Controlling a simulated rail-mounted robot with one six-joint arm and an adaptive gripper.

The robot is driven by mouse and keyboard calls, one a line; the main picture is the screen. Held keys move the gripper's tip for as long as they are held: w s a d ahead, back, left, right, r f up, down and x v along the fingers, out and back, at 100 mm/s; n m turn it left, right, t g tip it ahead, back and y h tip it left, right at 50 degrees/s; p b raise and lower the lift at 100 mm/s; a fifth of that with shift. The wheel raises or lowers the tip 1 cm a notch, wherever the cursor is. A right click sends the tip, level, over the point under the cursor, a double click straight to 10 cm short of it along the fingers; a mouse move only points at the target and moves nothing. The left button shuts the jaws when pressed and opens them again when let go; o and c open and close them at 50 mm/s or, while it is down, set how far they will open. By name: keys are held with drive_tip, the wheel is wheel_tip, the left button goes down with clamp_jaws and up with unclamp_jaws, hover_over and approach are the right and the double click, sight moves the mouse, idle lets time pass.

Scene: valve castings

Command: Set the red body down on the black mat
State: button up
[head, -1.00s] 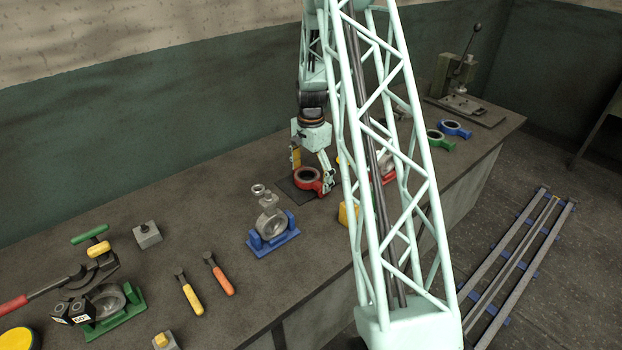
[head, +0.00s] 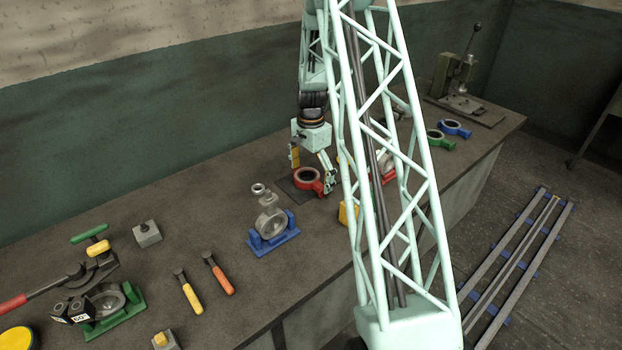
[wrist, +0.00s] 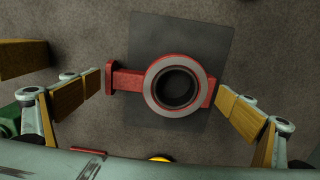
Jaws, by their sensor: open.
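The red body (head: 307,179) lies flat on the black mat (head: 291,187) under my gripper (head: 311,170). In the wrist view the red body (wrist: 127,80) shows a grey ring around a dark bore, and its left stub reaches past the left edge of the black mat (wrist: 205,35). My gripper (wrist: 158,92) is open, with one yellow-padded finger on each side of the body and gaps between pads and body. Part of the mat is hidden beneath the body.
A blue fixture (head: 272,240) with a grey casting stands to the left of the mat. A yellow block (head: 346,214) is close by at the right, partly behind my arm. Several tools lie at the front left.

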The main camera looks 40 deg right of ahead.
drive_tip(key=shift+r, duration=0.1)
wheel_tip(320, 180, up, 12)
idle(1.0)
idle(0.7)
